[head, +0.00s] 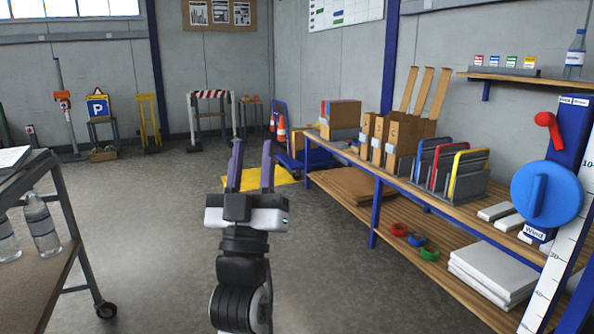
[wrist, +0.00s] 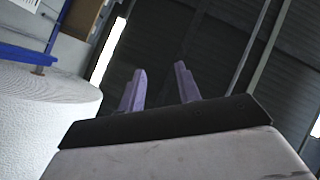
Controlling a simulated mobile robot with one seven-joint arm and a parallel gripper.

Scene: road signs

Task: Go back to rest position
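My gripper (head: 251,165) is raised in the middle of the head view, with its two purple fingers pointing up. The fingers stand apart with nothing between them. In the wrist view, my gripper (wrist: 158,85) also shows open and empty, set against a dark ceiling with beams. It touches nothing in either view. The lower part of my arm runs out of the bottom of the head view.
A wooden shelf bench (head: 447,203) with boxes and coloured racks runs along the right. A blue dial (head: 547,195) stands at the near right. A wheeled cart (head: 52,255) with bottles is at the left. Grey floor (head: 150,215) is clear between them.

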